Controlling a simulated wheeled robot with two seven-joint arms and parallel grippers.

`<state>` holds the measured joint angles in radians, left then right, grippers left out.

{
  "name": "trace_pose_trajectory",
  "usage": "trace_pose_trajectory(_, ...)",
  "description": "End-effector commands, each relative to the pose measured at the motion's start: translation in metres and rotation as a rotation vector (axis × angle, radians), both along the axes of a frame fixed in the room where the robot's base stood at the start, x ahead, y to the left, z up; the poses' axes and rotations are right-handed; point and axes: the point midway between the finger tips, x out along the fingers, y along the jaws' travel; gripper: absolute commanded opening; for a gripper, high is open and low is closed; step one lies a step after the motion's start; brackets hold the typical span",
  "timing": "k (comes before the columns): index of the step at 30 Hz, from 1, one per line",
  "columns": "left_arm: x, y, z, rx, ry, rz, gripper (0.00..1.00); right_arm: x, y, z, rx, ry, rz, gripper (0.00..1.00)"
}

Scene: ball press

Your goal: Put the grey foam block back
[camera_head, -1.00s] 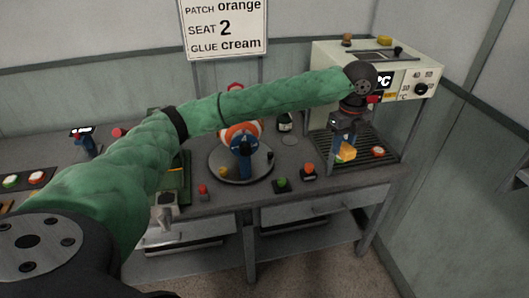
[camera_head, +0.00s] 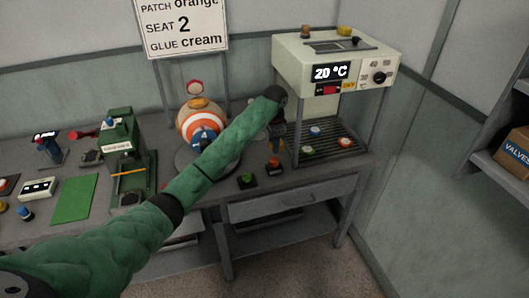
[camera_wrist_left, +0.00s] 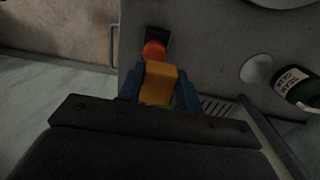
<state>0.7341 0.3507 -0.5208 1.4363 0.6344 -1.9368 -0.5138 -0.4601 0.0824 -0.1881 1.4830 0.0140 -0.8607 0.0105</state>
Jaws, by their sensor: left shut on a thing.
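My left gripper (camera_head: 276,148) hangs over the bench, just left of the slatted bay of the cream heater. In the left wrist view its blue fingers (camera_wrist_left: 160,90) are shut on a yellow-orange block (camera_wrist_left: 161,80). In the head view the arm and fingers largely hide that block. An orange button (camera_head: 274,164) on a dark base stands on the bench near the gripper; it also shows just beyond the block in the wrist view (camera_wrist_left: 154,50). I see no block that is clearly grey. My right gripper is not in view.
The heater (camera_head: 290,52) reads 20 °C and has several coloured discs on its slatted rack (camera_head: 328,140). A green button (camera_head: 247,179) is nearby. The striped ball (camera_head: 200,118) sits behind my arm. A green press (camera_head: 122,150) and green mat (camera_head: 75,198) are left.

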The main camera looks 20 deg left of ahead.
Motion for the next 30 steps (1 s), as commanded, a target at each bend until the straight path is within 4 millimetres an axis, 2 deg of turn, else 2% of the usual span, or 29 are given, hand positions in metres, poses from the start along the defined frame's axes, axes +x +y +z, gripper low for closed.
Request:
trace_pose_trajectory(3, 0.012, 0.012, -0.007, 0.001, 0.002, 0.006, 0.1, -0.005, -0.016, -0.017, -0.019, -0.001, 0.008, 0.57)
trace_pose_trajectory(12, 0.055, 0.046, -0.039, 0.0, 0.002, 0.003, 0.1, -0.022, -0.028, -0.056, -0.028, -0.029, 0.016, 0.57)
trace_pose_trajectory(18, 0.077, 0.064, -0.057, 0.0, 0.002, 0.002, 0.1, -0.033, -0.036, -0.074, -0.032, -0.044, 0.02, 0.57)
trace_pose_trajectory(26, 0.086, 0.072, -0.068, 0.0, 0.0, -0.001, 0.1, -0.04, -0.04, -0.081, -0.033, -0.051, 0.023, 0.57)
trace_pose_trajectory(30, 0.085, 0.072, -0.083, 0.0, 0.002, 0.0, 0.1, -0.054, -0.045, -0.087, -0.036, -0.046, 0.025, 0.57)
